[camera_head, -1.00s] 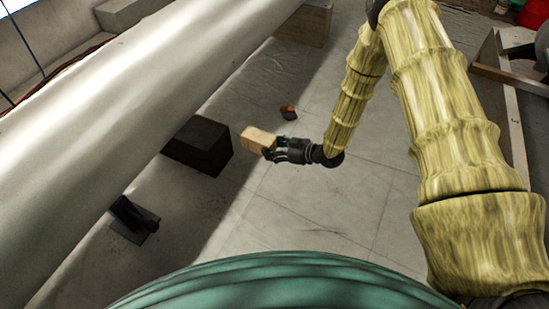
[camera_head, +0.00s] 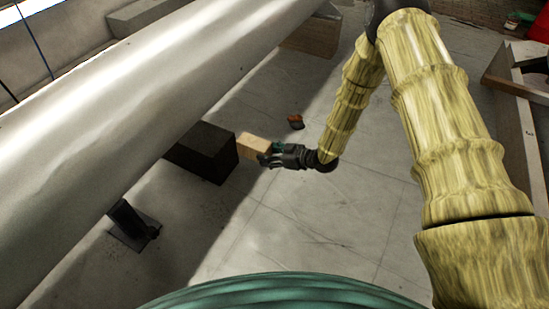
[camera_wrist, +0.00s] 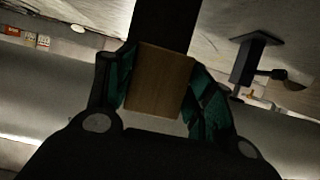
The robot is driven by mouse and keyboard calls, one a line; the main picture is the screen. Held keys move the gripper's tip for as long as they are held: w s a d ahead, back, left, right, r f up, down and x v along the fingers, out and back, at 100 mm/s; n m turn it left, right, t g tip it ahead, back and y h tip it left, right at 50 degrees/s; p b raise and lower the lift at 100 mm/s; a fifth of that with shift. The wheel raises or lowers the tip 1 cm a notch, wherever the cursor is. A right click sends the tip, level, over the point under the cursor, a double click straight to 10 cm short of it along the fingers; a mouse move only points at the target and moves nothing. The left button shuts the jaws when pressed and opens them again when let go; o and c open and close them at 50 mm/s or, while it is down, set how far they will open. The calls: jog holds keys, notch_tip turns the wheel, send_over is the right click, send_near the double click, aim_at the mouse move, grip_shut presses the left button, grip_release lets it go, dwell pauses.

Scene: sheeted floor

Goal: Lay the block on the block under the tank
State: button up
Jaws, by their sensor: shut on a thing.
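A light wooden block (camera_head: 253,144) is held between the fingers of my gripper (camera_head: 268,156). The wooden block also shows in the wrist view (camera_wrist: 158,82), clasped between the two green-padded fingers (camera_wrist: 160,92). A dark, nearly black block (camera_head: 205,150) sits on the floor, partly under the big pale cylindrical tank (camera_head: 130,95). The held block is just right of the dark block in the head view; whether they touch cannot be told. In the wrist view the dark block (camera_wrist: 166,22) shows beyond the held block.
A dark bracket on a flat plate (camera_head: 130,226) stands under the tank, at lower left. A brown wooden block (camera_head: 312,36) lies under the tank's far end. A small orange-and-dark object (camera_head: 295,121) lies on the floor. A wooden frame (camera_head: 522,110) stands at right. Open floor (camera_head: 310,225) lies between.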

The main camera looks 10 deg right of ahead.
jog(key=b, duration=0.5)
send_near(224, 145)
jog(key=shift+w+a+f+b, duration=0.1)
jog(key=shift+w+a+b, duration=0.05)
jog(key=shift+w+a, duration=0.95)
jog(key=shift+w+a+r+b, duration=0.1)
jog(key=shift+w+a+b, duration=0.1)
jog(key=shift+w+a, duration=0.9)
jog(key=shift+w+a+f+b, duration=0.15)
jog(key=shift+w+a, duration=0.45)
jog(key=shift+a, duration=1)
jog(key=o, duration=1.1)
jog(key=shift+d, duration=0.1)
